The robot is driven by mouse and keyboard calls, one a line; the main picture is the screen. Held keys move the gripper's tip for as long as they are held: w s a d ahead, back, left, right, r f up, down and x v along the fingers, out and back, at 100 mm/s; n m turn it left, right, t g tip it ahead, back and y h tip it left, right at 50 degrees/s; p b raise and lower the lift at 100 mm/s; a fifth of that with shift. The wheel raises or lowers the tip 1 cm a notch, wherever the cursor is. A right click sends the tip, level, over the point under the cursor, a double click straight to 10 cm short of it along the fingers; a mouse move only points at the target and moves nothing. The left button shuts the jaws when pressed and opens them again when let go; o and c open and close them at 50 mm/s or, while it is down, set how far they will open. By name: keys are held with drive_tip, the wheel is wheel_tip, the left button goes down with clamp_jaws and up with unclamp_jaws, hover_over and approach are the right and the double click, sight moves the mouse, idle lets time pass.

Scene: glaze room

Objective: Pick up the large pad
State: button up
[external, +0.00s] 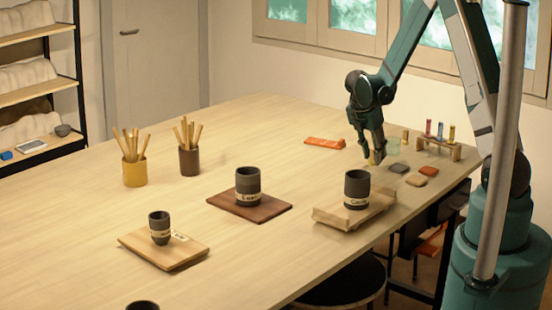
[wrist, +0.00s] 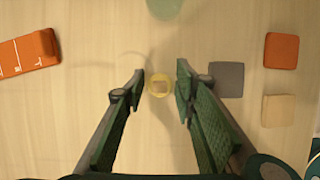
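Three flat square pads lie on the table to the right of my gripper. In the wrist view they are a dark grey pad (wrist: 228,79), the largest-looking, an orange-red pad (wrist: 281,50) and a beige pad (wrist: 278,111). In the external view the grey pad (external: 400,168) lies closest to my gripper (external: 376,160), with the other two beside it. The right finger is close to the grey pad's left edge. Nothing is visibly gripped.
A greenish glass (external: 393,146) and a rack with coloured vials (external: 438,146) stand behind the pads. An orange flat item (external: 325,142) lies to the left. A dark cup (external: 356,189) stands on a wooden board (external: 330,217) in front. The table's right edge is near.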

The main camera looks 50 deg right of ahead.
idle(0.4)
drive_tip(key=c, duration=0.6)
drive_tip(key=shift+r, duration=0.15)
drive_tip(key=shift+r, duration=4.85)
